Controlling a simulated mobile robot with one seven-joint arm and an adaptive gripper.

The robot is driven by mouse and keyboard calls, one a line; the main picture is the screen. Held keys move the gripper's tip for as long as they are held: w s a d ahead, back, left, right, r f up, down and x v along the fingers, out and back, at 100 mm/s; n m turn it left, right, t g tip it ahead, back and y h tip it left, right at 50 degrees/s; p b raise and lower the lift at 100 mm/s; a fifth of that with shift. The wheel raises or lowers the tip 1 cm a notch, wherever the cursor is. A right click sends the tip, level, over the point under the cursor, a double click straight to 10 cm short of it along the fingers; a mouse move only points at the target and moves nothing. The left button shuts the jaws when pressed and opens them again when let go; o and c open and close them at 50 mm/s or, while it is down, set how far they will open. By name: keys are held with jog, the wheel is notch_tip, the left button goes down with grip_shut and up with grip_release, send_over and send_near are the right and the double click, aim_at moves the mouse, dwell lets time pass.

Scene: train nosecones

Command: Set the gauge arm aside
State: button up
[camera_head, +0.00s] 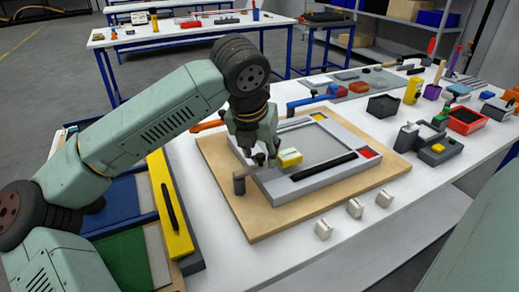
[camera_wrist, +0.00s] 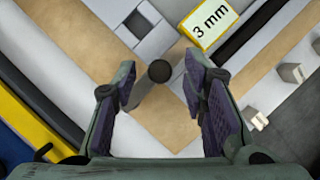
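A grey arm-like piece with a dark round end (camera_wrist: 159,71) lies between my spread fingers in the wrist view; I take it for the gauge arm. In the head view a short dark post with a bar (camera_head: 240,183) stands at the near left corner of the wooden board (camera_head: 228,198). A yellow block (camera_head: 290,157) sits by the frame's left side; in the wrist view its label reads "3 mm" (camera_wrist: 210,21). My gripper (camera_head: 260,159) is open above the board's left part and also shows in the wrist view (camera_wrist: 163,92). I cannot tell whether it touches anything.
A grey frame (camera_head: 325,186) lies on the board. Several small pale blocks (camera_head: 355,208) stand along the front. A yellow piece with a black handle (camera_head: 170,205) lies at left. Bins, including a red one (camera_head: 466,120), and tools crowd the right. Orange (camera_head: 207,126) and blue (camera_head: 312,101) handles lie behind.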

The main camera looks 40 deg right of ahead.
jog(key=shift+c, duration=0.5)
grip_shut()
